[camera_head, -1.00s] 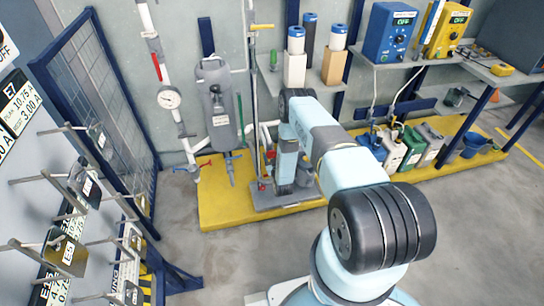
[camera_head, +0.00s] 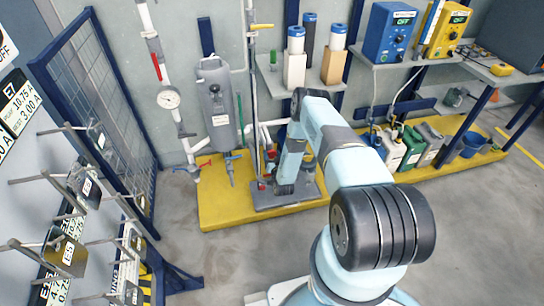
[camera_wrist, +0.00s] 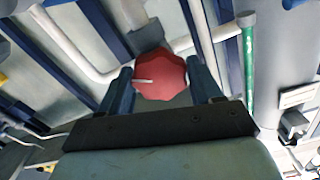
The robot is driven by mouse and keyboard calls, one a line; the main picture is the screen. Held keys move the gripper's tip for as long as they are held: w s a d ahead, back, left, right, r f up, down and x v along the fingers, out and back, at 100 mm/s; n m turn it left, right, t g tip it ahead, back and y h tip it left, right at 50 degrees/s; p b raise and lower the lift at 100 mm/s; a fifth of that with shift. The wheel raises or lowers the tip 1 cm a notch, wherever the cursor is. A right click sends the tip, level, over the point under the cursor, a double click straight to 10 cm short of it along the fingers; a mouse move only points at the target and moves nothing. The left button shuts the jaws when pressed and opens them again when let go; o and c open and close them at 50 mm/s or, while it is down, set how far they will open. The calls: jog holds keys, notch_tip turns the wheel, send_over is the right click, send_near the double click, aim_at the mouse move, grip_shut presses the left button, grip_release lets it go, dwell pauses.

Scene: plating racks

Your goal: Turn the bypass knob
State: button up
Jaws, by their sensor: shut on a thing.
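A red, roughly octagonal knob (camera_wrist: 168,66) with a short pale pointer line on its left part sits at the centre of the wrist view. My gripper (camera_wrist: 161,84) has one blue finger on each side of it and is shut on the knob. In the head view, my arm reaches down to the equipment on the yellow platform (camera_head: 222,212); my own links hide much of that contact, and the fingers cannot be made out clearly there.
A grey cylindrical tank (camera_head: 217,105) and a pressure gauge (camera_head: 168,99) are on the wall left of my arm. Jugs (camera_head: 412,146) stand on the platform to the right. Pale and green pipes pass close to the knob. Open floor lies in front.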

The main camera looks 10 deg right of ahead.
jog(key=shift+m, duration=0.9)
jog(key=o, duration=1)
jog(key=shift+c, duration=0.2)
jog(key=shift+s, duration=0.15)
jog(key=s, duration=1.3)
jog(key=shift+s, duration=0.25)
